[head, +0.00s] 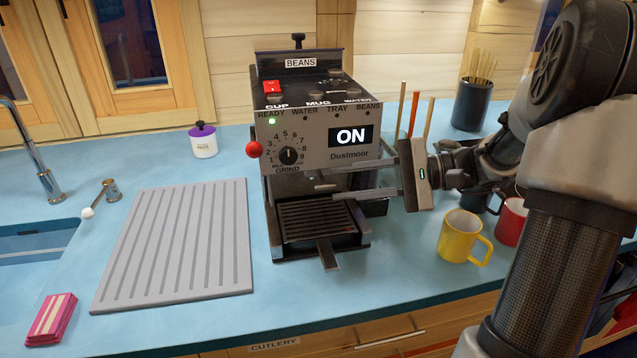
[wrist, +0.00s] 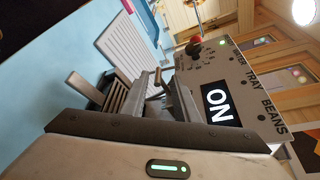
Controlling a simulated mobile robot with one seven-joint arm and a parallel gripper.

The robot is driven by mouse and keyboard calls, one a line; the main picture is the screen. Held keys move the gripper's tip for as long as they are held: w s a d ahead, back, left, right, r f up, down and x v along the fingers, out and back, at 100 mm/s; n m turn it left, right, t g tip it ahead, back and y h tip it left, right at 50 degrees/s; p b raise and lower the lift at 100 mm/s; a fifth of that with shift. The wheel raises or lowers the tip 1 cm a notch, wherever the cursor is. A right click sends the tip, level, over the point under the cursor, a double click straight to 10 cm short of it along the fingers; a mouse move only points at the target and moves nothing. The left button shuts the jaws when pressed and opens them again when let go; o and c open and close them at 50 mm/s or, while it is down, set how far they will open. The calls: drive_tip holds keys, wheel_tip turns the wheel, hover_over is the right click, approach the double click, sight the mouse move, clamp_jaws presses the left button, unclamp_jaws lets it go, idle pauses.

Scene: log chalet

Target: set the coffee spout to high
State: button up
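The grey coffee machine (head: 312,140) stands on the blue counter, its display reading "ON". Its spout is not clearly visible; the area under the machine's front is dark and partly covered by my fingers. My gripper (head: 330,183) reaches in from the right, its two fingers apart, one above the other, with the tips at the machine's front above the drip tray (head: 318,222). In the wrist view, my gripper (wrist: 167,78) has a small brownish piece (wrist: 156,88) between its fingers, with gaps visible. I cannot tell whether either finger touches it.
A yellow mug (head: 458,238) and a red mug (head: 511,222) stand right of the machine, near my arm. A ribbed drainboard (head: 180,245) lies to the left. A red-knobbed lever (head: 254,149) sticks out at the machine's left. A dark stick holder (head: 471,105) stands behind.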

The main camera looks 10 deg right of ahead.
drive_tip(key=v, duration=0.9)
drive_tip(key=shift+p, duration=0.35)
